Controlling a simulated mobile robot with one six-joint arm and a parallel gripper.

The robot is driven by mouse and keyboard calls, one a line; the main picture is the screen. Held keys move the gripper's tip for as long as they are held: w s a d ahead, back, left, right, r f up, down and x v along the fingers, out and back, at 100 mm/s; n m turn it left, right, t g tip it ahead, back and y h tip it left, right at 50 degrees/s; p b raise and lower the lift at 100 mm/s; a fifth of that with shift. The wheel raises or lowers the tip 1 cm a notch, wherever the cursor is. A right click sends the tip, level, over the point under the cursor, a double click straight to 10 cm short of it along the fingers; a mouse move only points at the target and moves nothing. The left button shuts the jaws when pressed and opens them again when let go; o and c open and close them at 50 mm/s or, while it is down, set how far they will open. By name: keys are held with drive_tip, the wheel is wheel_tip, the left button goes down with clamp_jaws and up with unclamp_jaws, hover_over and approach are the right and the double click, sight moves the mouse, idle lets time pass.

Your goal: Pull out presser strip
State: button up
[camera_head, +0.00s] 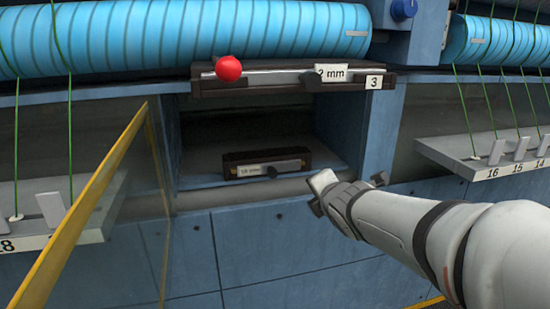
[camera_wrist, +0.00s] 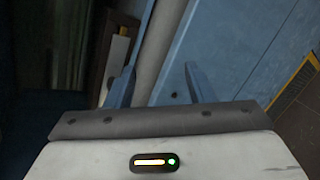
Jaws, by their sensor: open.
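Which part is the presser strip is not marked. A dark bar with a pale metal strip (camera_head: 290,76), a "2 mm" label and a "3" tag spans the top of an open recess. A red ball (camera_head: 228,69) and a dark knob (camera_head: 313,78) are on its front. A smaller dark holder (camera_head: 240,157) with a labelled pale front and dark knob sits inside the recess; it appears partly in the wrist view (camera_wrist: 119,50). My gripper (camera_head: 347,193) is open and empty, right of and below the holder, apart from it. Its two fingers (camera_wrist: 158,68) stand apart in the wrist view.
A blue ribbed roller (camera_head: 180,38) runs above the bar. A yellow-edged glass door (camera_head: 100,190) stands open at left. Numbered grey shelves with green cords flank the recess, at right (camera_head: 460,152) and left. Blue panels (camera_head: 270,245) lie below the recess.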

sight(274, 172)
drive_tip(key=w+a+r+n+y+p, duration=0.15)
drive_tip(key=a+r+n+y, duration=0.25)
drive_tip(key=a+n, duration=0.4)
drive_tip(key=w+f, duration=0.1)
drive_tip(key=w, duration=0.1)
drive_tip(key=w+a+f+n+b, duration=0.1)
drive_tip(key=w, duration=0.1)
drive_tip(key=w+f+n+b, duration=0.1)
drive_tip(key=w, duration=0.2)
drive_tip(key=shift+a+y, duration=0.3)
drive_tip(key=shift+a, duration=0.1)
drive_tip(key=shift+c, duration=0.2)
clamp_jaws()
